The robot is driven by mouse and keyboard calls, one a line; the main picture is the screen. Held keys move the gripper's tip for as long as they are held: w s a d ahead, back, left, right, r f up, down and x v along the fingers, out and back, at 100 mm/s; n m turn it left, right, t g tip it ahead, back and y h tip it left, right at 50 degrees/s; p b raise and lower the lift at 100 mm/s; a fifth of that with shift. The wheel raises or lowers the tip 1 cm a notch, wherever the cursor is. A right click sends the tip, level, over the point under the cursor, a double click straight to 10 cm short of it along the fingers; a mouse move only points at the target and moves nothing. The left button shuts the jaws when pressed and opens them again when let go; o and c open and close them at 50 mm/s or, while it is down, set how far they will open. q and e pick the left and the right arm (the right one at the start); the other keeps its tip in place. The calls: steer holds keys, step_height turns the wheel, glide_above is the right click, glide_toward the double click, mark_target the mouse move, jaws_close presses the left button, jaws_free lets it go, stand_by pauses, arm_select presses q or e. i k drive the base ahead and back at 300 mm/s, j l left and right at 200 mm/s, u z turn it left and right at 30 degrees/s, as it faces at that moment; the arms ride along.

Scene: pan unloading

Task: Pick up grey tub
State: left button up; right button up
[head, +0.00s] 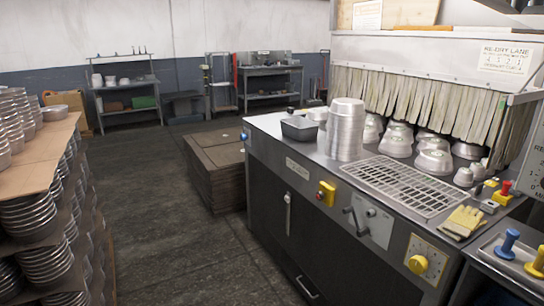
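A dark grey rectangular tub (299,129) sits on the left end of the steel counter (318,151). It is upright, and its inside looks empty from here. A tall stack of shiny metal pans (345,130) stands close to its right. A small dark item (290,111) shows just behind the tub. Neither of my grippers is in view.
A wire grate (402,186), yellow gloves (463,221) and several upturned pans (395,143) are on the counter. A brown stack of flat sheets (214,168) stands left of the counter. Stacked pans (35,218) line the left side. Open floor (170,245) lies between.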

mark_target(299, 129)
steer(key=i+j+u, duration=0.3)
steer(key=i, duration=0.35)
steer(key=i+u, duration=0.3)
steer(key=i, duration=0.4)
steer(key=i+z, duration=0.35)
steer(key=i, duration=0.15)
steer(key=i+j+z, duration=0.3)
steer(key=i, duration=0.2)
steer(key=i+j+z, duration=0.15)
steer(key=i+z, duration=0.15)
steer(key=z, duration=0.2)
steer(key=i+j+z, duration=0.25)
steer(key=z, duration=0.25)
steer(key=i+j+z, duration=0.2)
steer(key=j+z, duration=0.3)
steer(key=i+j+z, duration=0.2)
steer(key=j, duration=0.2)
steer(key=j+z, duration=0.25)
steer(key=j, duration=0.1)
